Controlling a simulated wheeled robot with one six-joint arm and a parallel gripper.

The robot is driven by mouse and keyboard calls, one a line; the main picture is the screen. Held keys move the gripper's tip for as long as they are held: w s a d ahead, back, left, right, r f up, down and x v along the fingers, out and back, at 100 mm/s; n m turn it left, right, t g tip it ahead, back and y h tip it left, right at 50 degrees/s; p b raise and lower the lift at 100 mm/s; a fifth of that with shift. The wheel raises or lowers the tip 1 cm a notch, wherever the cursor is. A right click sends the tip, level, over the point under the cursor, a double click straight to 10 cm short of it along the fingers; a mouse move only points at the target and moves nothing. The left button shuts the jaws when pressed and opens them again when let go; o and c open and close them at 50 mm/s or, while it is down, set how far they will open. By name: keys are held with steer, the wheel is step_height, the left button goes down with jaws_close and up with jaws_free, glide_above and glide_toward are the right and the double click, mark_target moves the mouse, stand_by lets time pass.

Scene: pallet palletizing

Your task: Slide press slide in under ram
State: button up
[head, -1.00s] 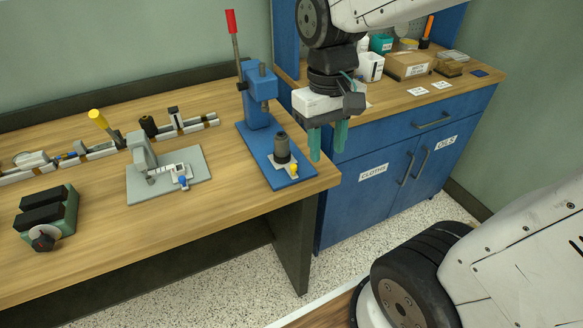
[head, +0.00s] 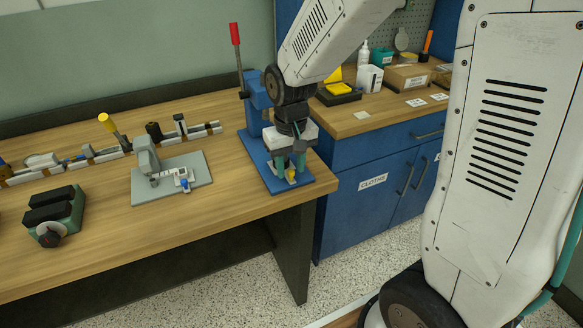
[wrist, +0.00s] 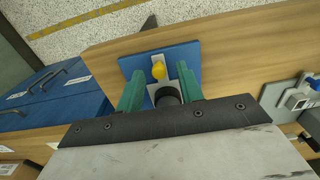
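The blue press (head: 260,97) stands near the table's right end, its red-handled lever (head: 235,34) upright. Its ram is hidden behind my arm. The press slide lies low on the blue base plate (head: 262,171), at the front; its yellow knob (head: 292,174) shows beside my fingers. In the wrist view the grey slide carries a dark cylinder (wrist: 167,97), with the yellow knob (wrist: 158,70) beyond it. My gripper (head: 290,166) is low over the slide. Its green fingers (wrist: 160,72) are spread, one on each side of the knob, with gaps visible.
A grey fixture (head: 195,184) with a white clamp sits to the left on the wooden table. A green vise-like block (head: 55,213) is farther left. A blue cabinet (head: 350,208) stands to the right. The table's front edge is close to the press.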

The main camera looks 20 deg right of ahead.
steer(key=shift+f, duration=0.55)
jaws_close()
steer(key=w, duration=0.5)
jaws_free()
steer(key=shift+d+r, duration=0.1)
steer(key=shift+r, duration=3.85)
